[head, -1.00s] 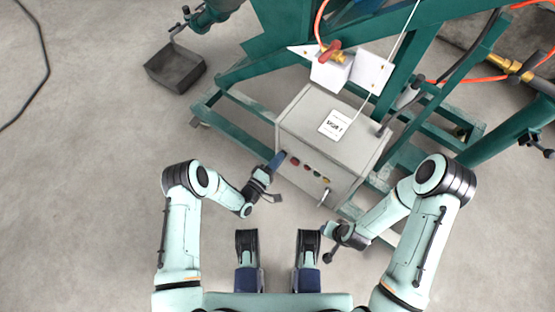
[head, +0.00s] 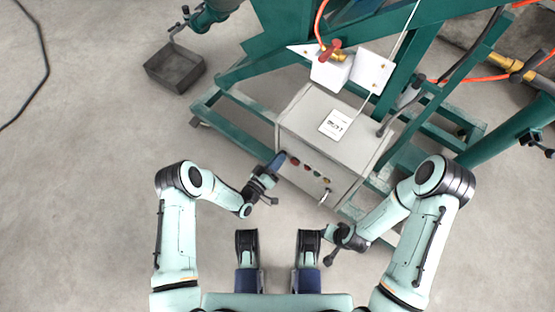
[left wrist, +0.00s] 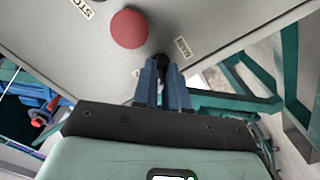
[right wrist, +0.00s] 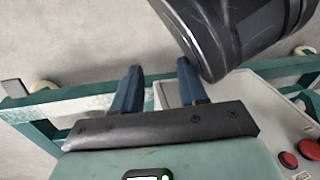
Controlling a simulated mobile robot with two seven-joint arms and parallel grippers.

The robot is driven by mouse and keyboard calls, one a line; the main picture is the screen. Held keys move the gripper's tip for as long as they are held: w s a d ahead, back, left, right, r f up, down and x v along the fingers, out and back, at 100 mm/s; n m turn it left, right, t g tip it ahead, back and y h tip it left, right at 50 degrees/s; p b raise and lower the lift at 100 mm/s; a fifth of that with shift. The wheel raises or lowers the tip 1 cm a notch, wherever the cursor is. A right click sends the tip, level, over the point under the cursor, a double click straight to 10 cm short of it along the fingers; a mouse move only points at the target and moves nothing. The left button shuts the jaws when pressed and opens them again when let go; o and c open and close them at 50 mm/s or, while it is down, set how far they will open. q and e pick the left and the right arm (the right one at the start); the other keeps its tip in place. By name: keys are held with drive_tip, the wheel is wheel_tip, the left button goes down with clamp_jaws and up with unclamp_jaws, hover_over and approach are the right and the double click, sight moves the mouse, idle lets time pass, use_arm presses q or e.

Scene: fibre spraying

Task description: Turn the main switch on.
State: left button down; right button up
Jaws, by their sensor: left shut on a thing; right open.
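The grey control cabinet (head: 342,150) stands in the middle of the head view, with a row of coloured buttons on its near face. The main switch (left wrist: 162,61) is a small dark knob beside the MAIN label (left wrist: 184,48) in the left wrist view. My left gripper (left wrist: 163,66) is shut on it, and its fingers hide much of the knob. In the head view my left gripper (head: 278,160) is at the left end of the button row. My right gripper (right wrist: 158,68) is open and empty, near the cabinet's right side.
A large red stop button (left wrist: 129,28) sits next to the main switch. A green steel frame (head: 235,125) surrounds the cabinet.

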use_arm(q)
drive_tip(key=m, duration=0.8)
drive_tip(key=shift+m+p, duration=0.3)
drive_tip(key=shift+p, duration=0.05)
use_arm(e)
drive_tip(key=shift+w+a+r+t, duration=0.1)
drive_tip(key=shift+w+r+t, duration=0.2)
drive_tip(key=shift+w+r, duration=0.4)
drive_tip(key=shift+w, duration=0.1)
use_arm(q)
drive_tip(key=c, duration=1.2)
unclamp_jaws()
drive_tip(key=shift+o, duration=0.2)
drive_tip(key=p+v, duration=0.2)
drive_tip(key=v, duration=1.1)
drive_tip(key=shift+s+a+p, duration=0.2)
drive_tip(key=shift+s+p, duration=0.05)
drive_tip(key=shift+p, duration=0.15)
use_arm(e)
drive_tip(key=shift+y, duration=0.3)
drive_tip(key=r, duration=0.1)
drive_tip(key=a+r, duration=0.1)
drive_tip(key=r, duration=0.2)
drive_tip(key=shift+s+a, duration=0.3)
drive_tip(key=shift+a, duration=0.1)
use_arm(q)
drive_tip(key=shift+w, duration=0.1)
use_arm(e)
drive_tip(key=shift+f, duration=0.1)
